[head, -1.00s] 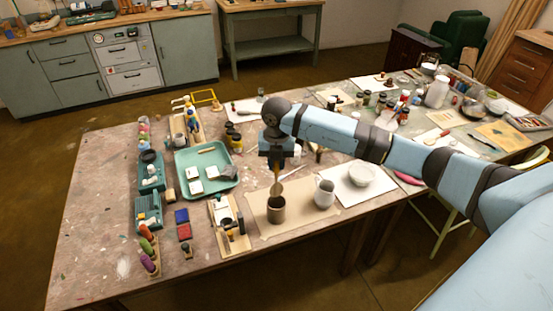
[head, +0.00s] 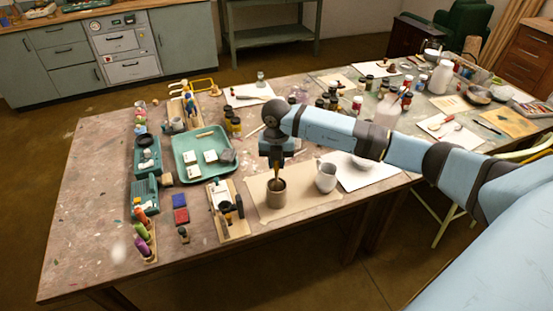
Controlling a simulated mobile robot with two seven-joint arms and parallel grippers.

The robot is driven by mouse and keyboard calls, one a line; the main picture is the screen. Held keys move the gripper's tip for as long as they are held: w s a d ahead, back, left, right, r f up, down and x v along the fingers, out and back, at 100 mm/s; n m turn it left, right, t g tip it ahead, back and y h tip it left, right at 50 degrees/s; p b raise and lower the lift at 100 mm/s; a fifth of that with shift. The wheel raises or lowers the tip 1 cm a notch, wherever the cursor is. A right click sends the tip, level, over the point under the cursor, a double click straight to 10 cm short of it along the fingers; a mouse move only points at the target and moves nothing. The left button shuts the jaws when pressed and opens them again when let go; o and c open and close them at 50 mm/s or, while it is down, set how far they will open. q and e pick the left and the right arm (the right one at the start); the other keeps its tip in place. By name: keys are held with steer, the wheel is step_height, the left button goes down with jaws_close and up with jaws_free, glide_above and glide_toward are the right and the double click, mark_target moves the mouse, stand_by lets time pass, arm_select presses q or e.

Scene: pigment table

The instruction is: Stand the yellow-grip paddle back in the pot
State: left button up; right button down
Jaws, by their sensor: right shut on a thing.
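The pot (head: 276,195) is a brown cylinder standing upright on a tan sheet near the table's front edge. The yellow-grip paddle (head: 276,172) hangs upright below my right gripper (head: 276,160), its lower part inside the mouth of the pot. My right gripper is shut on the paddle, directly above the pot. The paddle's grip is mostly hidden by the jaws, and its lower end is hidden by the pot wall. I cannot tell whether it touches the bottom. My left gripper is not in view.
A white pitcher (head: 326,178) stands close to the right of the pot. A wooden board (head: 236,228) with small tools lies to the left. A teal tray (head: 226,171) lies behind it. The table's front left is partly clear.

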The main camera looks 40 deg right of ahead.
steer(key=c, duration=0.9)
jaws_free()
steer(key=shift+c, duration=0.2)
step_height(320, 180, up, 14)
steer(key=b, duration=0.1)
steer(key=shift+f, duration=0.15)
